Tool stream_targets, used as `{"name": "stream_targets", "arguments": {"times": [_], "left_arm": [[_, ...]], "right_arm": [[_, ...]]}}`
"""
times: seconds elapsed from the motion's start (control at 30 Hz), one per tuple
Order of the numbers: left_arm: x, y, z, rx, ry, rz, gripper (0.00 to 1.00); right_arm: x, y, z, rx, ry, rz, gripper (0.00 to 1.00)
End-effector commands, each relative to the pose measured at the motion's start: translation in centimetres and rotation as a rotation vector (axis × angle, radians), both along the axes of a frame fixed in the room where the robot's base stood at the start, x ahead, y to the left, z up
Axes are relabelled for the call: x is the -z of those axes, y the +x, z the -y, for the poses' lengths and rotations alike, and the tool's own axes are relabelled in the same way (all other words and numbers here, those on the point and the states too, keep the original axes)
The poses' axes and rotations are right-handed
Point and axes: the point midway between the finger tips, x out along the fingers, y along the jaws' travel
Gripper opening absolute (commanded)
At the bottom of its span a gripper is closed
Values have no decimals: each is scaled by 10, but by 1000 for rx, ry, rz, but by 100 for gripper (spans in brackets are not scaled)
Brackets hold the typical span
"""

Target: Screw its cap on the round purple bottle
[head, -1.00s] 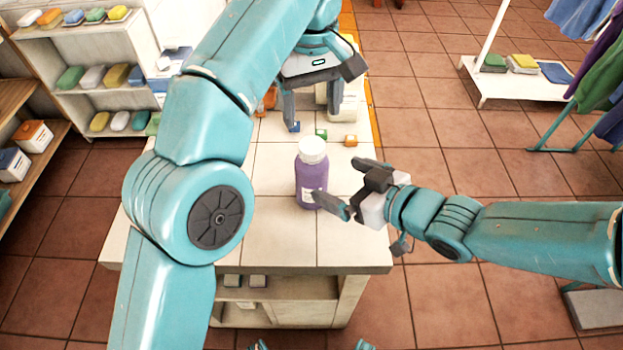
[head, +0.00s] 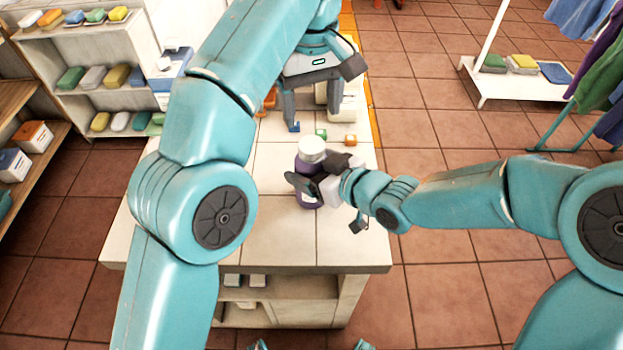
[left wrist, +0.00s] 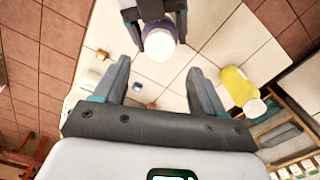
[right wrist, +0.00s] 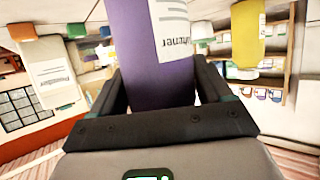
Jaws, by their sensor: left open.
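The round purple bottle (head: 308,197) stands upright on the tiled counter. A white cap (head: 312,149) sits on its top; whether it is loose or tight does not show. My right gripper (head: 318,178) has one finger on each side of the bottle's body, also in the right wrist view, where the purple body (right wrist: 150,60) fills the gap. Whether the fingers press on it is unclear. My left gripper (head: 314,118) is open and empty beyond the bottle. In the left wrist view, the cap (left wrist: 160,45) lies ahead of its spread fingers (left wrist: 157,78).
Small blocks lie on the counter, including a green one (head: 321,133) and an orange one (head: 350,140). A yellow bottle (left wrist: 238,86) stands at the right in the left wrist view. The front of the counter (head: 275,235) is clear.

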Motion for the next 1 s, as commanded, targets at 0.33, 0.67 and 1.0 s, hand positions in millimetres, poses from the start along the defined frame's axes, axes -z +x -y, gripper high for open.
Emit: {"name": "stream_targets", "arguments": {"times": [0.33, 0.67, 1.0], "left_arm": [[0, 0, 0, 0, 0, 0, 70], [15, 1, -1, 1, 1, -2, 70], [62, 0, -1, 0, 1, -3, 70]], "right_arm": [[0, 0, 0, 0, 0, 0, 0], [0, 0, 0, 0, -1, -1, 0], [0, 0, 0, 0, -1, -1, 0]]}}
